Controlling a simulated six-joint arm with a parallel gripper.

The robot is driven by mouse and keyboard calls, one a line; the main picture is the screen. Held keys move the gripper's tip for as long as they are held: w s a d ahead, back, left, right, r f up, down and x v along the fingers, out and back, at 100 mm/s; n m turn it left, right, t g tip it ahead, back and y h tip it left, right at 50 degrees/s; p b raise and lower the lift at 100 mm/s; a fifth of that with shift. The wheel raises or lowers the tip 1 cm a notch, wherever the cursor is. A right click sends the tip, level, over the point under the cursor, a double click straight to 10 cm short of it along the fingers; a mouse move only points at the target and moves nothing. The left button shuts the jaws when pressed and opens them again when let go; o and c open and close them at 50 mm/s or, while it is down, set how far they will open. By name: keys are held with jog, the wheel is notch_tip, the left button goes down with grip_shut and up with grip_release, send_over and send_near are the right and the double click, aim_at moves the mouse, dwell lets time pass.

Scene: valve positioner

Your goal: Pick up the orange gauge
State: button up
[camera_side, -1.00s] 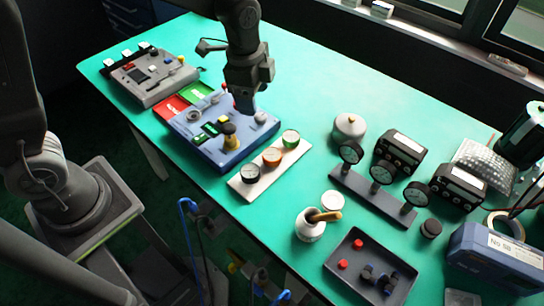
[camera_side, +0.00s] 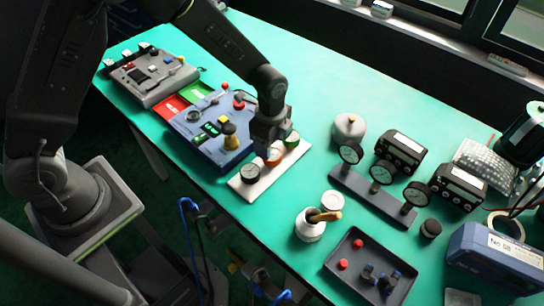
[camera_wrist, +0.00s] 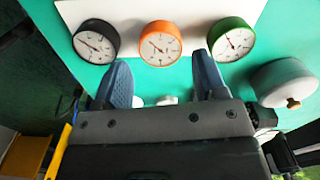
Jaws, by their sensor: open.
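The orange gauge (camera_wrist: 160,43) is the middle one of three round gauges on a white board, with a black gauge (camera_wrist: 96,41) on its left and a green gauge (camera_wrist: 231,39) on its right in the wrist view. In the side view, the orange gauge (camera_side: 273,157) is partly hidden by my gripper (camera_side: 268,143), which is just above or beside it. In the wrist view, my gripper (camera_wrist: 168,80) has its two blue-grey fingers apart, pointing toward the gaps on either side of the orange gauge. Nothing is between the fingertips. The exact height is unclear.
The white board (camera_side: 249,191) lies on the green table (camera_side: 310,85). A blue control box (camera_side: 218,155) stands to its left. A round grey pot (camera_side: 349,128) and a dark rail (camera_side: 372,195) with several gauges stand to the right. A dark tray (camera_side: 370,267) sits near the front edge.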

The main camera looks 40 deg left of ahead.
aim_at(272, 153)
notch_tip(272, 153, down, 5)
dwell(0.3)
jog(key=shift+c, duration=0.3)
jog(key=c, duration=0.7)
jog(key=shift+r, duration=0.1)
